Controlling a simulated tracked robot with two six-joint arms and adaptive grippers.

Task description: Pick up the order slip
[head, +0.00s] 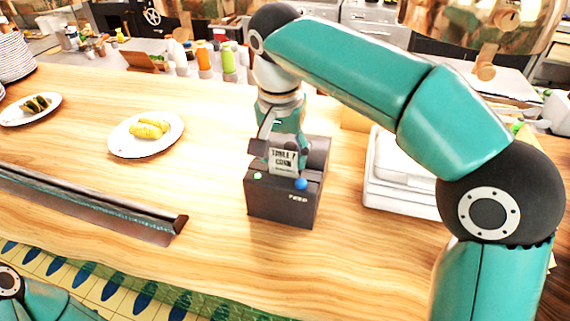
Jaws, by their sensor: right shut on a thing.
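The order slip (283,160) is a small pale paper with dark print, upright at the top front of a dark grey printer box (283,203) on the wooden counter. The box has a green button, a blue button and the word FEED on it. My right gripper (283,138) reaches down from above and is shut on the slip, close over the box. I cannot tell whether the slip's lower edge is clear of the box. Of my left arm only a link shows in the bottom left corner; its gripper is not in view.
A plate with yellow food (146,133) and a plate with dark green food (30,108) stand on the left. A dark metal rail (90,205) lies at front left. White stacked containers (400,185) are right of the printer. Bottles (228,62) line the back.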

